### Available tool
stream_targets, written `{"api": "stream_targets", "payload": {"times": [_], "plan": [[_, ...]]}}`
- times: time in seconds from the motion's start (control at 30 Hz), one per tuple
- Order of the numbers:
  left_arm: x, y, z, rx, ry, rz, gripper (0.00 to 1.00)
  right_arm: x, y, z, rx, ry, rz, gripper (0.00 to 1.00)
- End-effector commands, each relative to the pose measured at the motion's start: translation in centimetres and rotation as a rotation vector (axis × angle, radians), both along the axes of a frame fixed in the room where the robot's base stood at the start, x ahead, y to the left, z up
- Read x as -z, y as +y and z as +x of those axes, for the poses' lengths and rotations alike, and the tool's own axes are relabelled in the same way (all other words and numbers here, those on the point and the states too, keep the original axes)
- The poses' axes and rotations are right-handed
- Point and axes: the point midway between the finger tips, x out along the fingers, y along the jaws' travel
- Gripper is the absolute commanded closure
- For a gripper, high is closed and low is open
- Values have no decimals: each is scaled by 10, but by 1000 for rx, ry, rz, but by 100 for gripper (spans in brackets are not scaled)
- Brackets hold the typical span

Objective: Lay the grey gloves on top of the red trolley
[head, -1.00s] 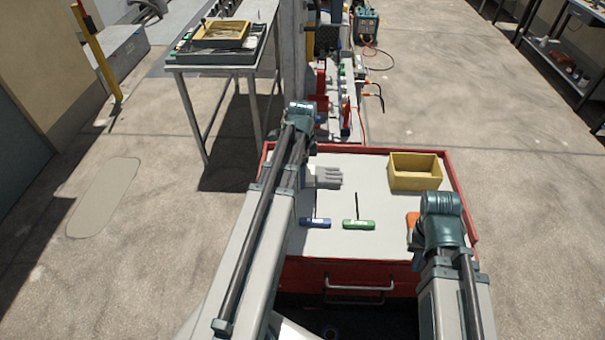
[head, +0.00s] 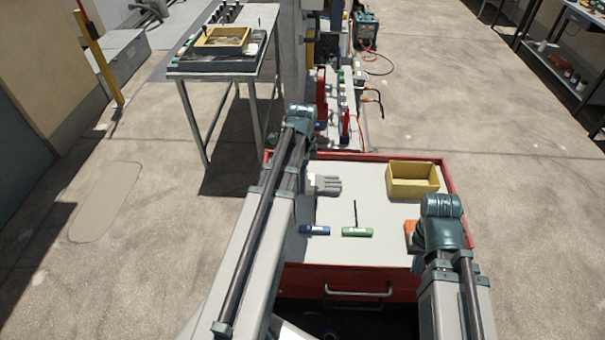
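The grey gloves (head: 327,185) lie on the light top of the red trolley (head: 381,279), near its back left. Their grey fingers point right, and a paler part shows at the left. My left arm crosses in front of the trolley's left side and covers part of the top beside the gloves. My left gripper is hidden behind that arm, so I cannot tell if it touches the gloves. My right gripper (head: 417,243) is over the trolley's right front, mostly hidden under its wrist. Its fingers do not show clearly.
On the trolley top are a yellow bin (head: 412,181), a blue-handled tool (head: 314,230), a green-handled tool (head: 357,232) and an orange item (head: 410,232) by my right wrist. A metal table (head: 215,74) stands behind left. The middle of the top is clear.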

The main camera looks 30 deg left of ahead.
Motion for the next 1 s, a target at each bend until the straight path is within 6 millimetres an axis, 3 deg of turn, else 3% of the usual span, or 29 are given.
{"api": "stream_targets", "payload": {"times": [0.03,0.5,0.7,1.0], "plan": [[-14,0,0,0,0,0,0,-14,0,0,0,0,0,100],[-83,0,0,0,0,0,0,-83,0,0,-1,0,0,100],[-95,0,0,0,0,0,0,-95,0,0,-2,0,0,100],[-94,-2,0,-2,0,0,0,-94,0,0,-2,0,0,100]]}}
